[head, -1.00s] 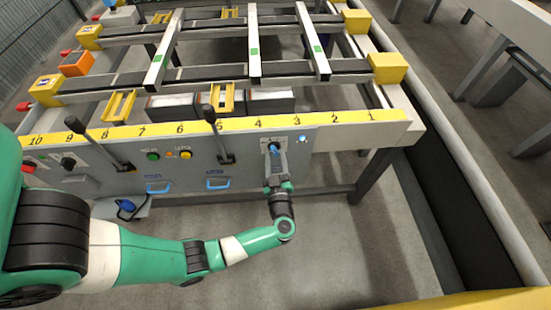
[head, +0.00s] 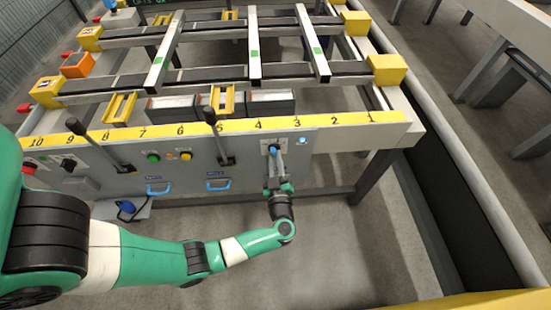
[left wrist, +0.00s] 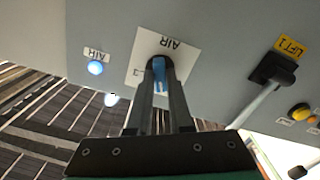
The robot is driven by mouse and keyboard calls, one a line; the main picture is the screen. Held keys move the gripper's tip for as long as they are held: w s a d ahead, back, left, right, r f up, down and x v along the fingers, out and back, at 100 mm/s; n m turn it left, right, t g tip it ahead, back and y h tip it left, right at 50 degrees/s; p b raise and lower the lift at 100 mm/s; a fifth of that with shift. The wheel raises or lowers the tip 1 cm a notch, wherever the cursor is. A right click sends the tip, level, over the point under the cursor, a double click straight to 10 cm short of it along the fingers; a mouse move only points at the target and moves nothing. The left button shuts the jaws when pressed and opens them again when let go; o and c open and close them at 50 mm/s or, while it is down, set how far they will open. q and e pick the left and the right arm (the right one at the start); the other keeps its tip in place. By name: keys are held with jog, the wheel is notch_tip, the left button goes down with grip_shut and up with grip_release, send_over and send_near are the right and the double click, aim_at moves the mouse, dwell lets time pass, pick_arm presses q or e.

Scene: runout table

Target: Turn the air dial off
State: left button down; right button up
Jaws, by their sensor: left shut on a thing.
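The air dial (head: 272,148) is a blue knob on the grey front panel of the runout table, on a white plate. In the left wrist view the dial (left wrist: 158,72) shows between the fingers, and its AIR label appears upside down. My left gripper (head: 275,157) reaches up to the panel from below and is shut on the dial. The fingers (left wrist: 160,70) hide much of the knob, so its exact pointer position is hard to read. The AIR lamp (left wrist: 95,67) beside it glows light blue; it also shows in the head view (head: 301,141). My right gripper is not in view.
A black lever (head: 220,140) stands left of the dial, with LIFT 1 (left wrist: 290,48) labelled in the wrist view. Green (head: 153,157) and yellow (head: 186,156) buttons and blue handles (head: 218,184) are further left. A table leg (head: 374,174) stands to the right.

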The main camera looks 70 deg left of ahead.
pick_arm(q)
jog(key=n, duration=0.3)
jog(key=shift+n, duration=1.9)
jog(key=c, duration=0.8)
grip_release()
jog(key=shift+d, duration=0.1)
